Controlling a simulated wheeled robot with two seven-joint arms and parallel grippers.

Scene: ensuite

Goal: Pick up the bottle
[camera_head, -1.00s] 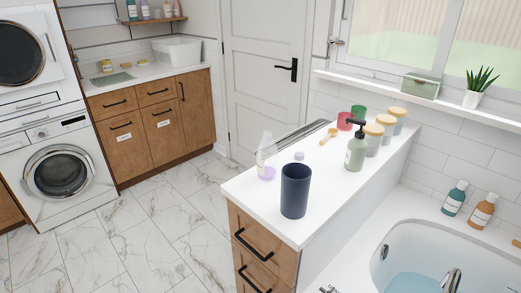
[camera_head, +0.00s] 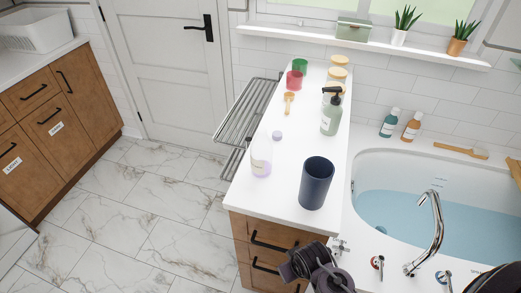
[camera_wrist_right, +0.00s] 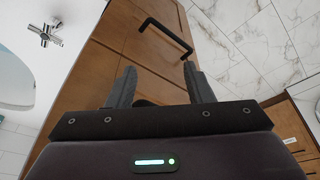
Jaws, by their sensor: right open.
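A clear bottle with pale purple contents (camera_head: 261,155) stands upright at the left edge of the white counter (camera_head: 290,170). A green pump bottle (camera_head: 331,115) with a black top stands farther back. A teal bottle (camera_head: 389,123) and an orange bottle (camera_head: 411,127) stand on the bath's back ledge. My right gripper (camera_head: 315,266) is below the counter's near end, apart from all bottles. In the right wrist view its fingers (camera_wrist_right: 160,78) are open and empty, facing the wooden drawer front. My left gripper is not in view.
A dark blue cup (camera_head: 316,183) stands near the counter's front, right of the clear bottle. A small lilac lid (camera_head: 277,135), a wooden scoop (camera_head: 289,103), cups and jars lie behind. A metal rack (camera_head: 247,115) juts out left. Bath taps (camera_head: 432,225) are at right.

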